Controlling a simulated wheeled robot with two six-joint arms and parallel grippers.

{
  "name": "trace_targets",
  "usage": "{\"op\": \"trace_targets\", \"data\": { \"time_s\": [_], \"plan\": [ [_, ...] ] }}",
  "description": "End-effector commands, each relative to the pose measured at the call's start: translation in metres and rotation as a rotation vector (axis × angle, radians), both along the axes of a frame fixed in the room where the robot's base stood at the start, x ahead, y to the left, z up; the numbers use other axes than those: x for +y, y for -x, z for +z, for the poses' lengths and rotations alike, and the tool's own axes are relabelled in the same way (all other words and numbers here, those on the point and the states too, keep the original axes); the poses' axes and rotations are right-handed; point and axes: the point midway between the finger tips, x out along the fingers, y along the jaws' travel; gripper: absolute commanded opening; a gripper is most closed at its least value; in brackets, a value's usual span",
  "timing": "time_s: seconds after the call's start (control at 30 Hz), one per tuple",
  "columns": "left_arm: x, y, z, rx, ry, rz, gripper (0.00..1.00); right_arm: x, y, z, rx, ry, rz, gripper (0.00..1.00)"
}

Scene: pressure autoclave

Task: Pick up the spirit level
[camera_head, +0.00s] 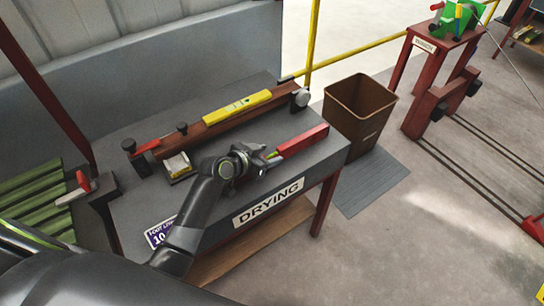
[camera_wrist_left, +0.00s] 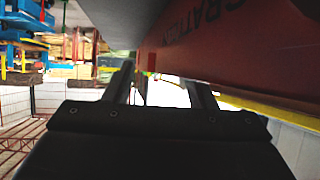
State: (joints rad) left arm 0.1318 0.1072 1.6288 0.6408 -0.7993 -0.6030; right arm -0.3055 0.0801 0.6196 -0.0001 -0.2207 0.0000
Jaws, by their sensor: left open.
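The spirit level (camera_head: 237,107) is a yellow bar lying along a brown wooden beam (camera_head: 215,124) towards the back of the dark bench in the head view. My left gripper (camera_head: 268,155) is over the front half of the bench, on the near side of the beam and apart from the level. In the left wrist view its two fingers (camera_wrist_left: 163,88) are spread with nothing between them. A yellow strip at the right of that view is too partial to name surely. My right gripper is not in view.
A red bar (camera_head: 303,140) lies just right of my left gripper; whether they touch is unclear. A small box (camera_head: 178,165) and a red-handled tool (camera_head: 148,146) are left on the bench (camera_head: 225,205). A brown bin (camera_head: 359,108) stands beyond the right end.

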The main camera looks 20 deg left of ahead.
Motion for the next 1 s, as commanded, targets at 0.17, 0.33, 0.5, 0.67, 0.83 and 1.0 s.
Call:
{"op": "trace_targets", "data": {
  "time_s": [0.17, 0.33, 0.5, 0.67, 0.83, 1.0],
  "plan": [
    [-0.0034, -0.0063, -0.0042, 0.001, 0.000, 0.000, 0.51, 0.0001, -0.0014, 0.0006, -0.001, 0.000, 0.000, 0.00],
    [-0.0033, -0.0064, -0.0044, 0.000, 0.000, 0.000, 0.51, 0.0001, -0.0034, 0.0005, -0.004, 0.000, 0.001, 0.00],
    [-0.0033, -0.0064, -0.0044, 0.000, 0.000, 0.000, 0.34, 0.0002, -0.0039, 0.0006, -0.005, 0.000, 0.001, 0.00],
    [-0.0032, -0.0063, -0.0044, 0.001, 0.000, 0.000, 0.13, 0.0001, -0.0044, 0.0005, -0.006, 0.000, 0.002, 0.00],
    [-0.0032, -0.0062, -0.0046, 0.001, 0.000, 0.000, 0.00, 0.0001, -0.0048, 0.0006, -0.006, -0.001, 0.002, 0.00],
    [-0.0034, -0.0067, -0.0032, -0.002, 0.001, 0.000, 0.00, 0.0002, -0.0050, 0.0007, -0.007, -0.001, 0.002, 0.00]
  ]
}}
